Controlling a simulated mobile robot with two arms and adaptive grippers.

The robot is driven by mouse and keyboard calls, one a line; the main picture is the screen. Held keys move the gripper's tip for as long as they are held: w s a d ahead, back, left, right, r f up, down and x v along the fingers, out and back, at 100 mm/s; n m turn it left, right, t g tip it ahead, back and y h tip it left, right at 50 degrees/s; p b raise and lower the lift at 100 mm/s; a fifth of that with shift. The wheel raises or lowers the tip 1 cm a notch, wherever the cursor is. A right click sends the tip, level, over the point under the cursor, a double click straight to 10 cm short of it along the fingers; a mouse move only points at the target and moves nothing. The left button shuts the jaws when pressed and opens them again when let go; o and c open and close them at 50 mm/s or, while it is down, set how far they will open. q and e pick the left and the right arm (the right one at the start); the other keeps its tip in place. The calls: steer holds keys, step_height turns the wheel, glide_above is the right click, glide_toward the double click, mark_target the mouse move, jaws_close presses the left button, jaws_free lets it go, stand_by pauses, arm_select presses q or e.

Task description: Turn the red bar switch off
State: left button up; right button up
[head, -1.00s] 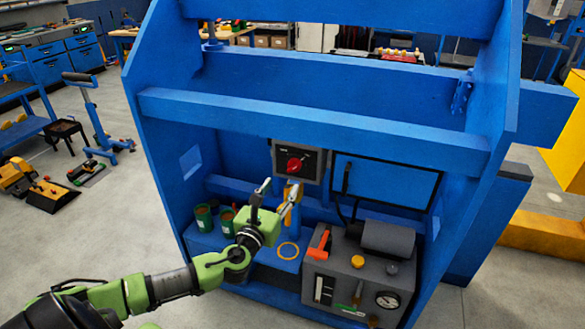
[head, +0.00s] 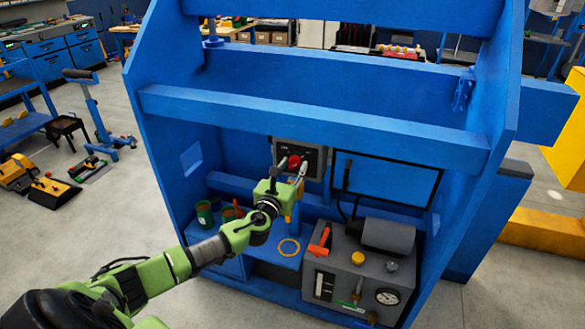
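The red bar switch (head: 294,161) is a red knob on a dark-faced grey switch box (head: 316,160), mounted at the back of the blue frame. My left gripper (head: 291,168) is raised in front of the box with its two fingers apart. In the head view, the red knob shows between the fingertips. Whether the fingers touch it I cannot tell. The gripper hides the lower left of the box, and the knob's exact angle is hard to read. My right gripper is not in view.
A blue crossbar (head: 310,125) runs above the switch box. A blue panel door (head: 385,180) is to its right. Below right stands a grey machine (head: 340,270) with an orange lever (head: 320,241) and a gauge. Green cans (head: 205,213) and a yellow ring (head: 289,247) are on the lower shelf.

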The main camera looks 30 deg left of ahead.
arm_select(q)
steer(key=c, duration=0.5)
steer(key=shift+f+n, duration=0.1)
steer(key=shift+n, duration=0.3)
steer(key=n+b, duration=0.1)
steer(key=n, duration=0.2)
steer(key=shift+n+b, duration=0.3)
steer(key=shift+b, duration=0.1)
steer(key=n+b, duration=0.1)
steer(key=n, duration=0.3)
steer(key=shift+d+n, duration=0.1)
steer(key=shift+n, duration=0.2)
steer(key=n, duration=0.4)
steer(key=shift+b, duration=0.35)
steer(key=shift+n, duration=2.5)
